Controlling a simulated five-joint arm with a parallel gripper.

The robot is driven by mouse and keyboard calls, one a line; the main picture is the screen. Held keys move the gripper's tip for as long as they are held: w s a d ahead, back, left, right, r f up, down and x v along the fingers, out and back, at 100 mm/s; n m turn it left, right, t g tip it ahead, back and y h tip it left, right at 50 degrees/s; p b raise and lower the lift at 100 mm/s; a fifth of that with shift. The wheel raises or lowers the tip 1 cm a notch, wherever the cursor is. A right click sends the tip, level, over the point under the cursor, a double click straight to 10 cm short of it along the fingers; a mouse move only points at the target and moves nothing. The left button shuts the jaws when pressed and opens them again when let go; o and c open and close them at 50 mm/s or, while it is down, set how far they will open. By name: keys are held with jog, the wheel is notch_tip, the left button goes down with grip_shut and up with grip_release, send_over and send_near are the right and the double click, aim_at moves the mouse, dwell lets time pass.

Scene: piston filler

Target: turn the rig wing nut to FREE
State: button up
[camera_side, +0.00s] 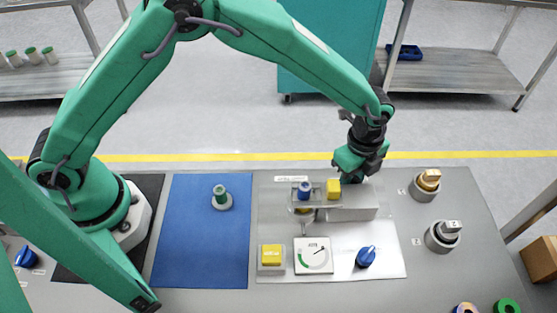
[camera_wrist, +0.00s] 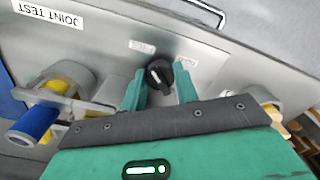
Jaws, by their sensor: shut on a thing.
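The wing nut, a small black knob (camera_wrist: 160,74), shows in the wrist view on the grey face of the rig. My gripper (camera_wrist: 161,88) has one green finger on each side of it and is shut on it. Two small white labels (camera_wrist: 142,47) sit near the knob, but their words are too small to read. Which way the knob points is not clear. In the side view my gripper (camera_side: 357,163) is at the back of the rig (camera_side: 350,209), behind the yellow block (camera_side: 333,189). The wing nut is hidden there.
A blue cylinder (camera_wrist: 35,122) lies left of my gripper in the wrist view. In the side view a gauge (camera_side: 313,256), a yellow button (camera_side: 271,255) and a blue knob (camera_side: 366,256) stand at the rig's front. The blue mat (camera_side: 205,262) holds a green-topped part (camera_side: 220,195).

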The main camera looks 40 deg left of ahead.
jog(key=o, duration=1)
jog(key=shift+s+m, duration=0.1)
jog(key=shift+m, duration=0.4)
jog(key=m, duration=0.5)
notch_tip(320, 180, up, 8)
jog(key=shift+s+a+r+n+t+h, duration=0.15)
jog(key=shift+s+a+r+n+t, duration=0.6)
jog(key=shift+a+r+n, duration=2)
jog(key=shift+s+a+r+n+t+h, duration=0.1)
jog(key=shift+s+a+r+n, duration=1.75)
jog(key=shift+a, duration=1.6)
jog(key=shift+s+a+r+n+t+h, duration=0.15)
jog(key=shift+s+a+r+n+t, duration=0.3)
jog(key=shift+a+r+n, duration=2)
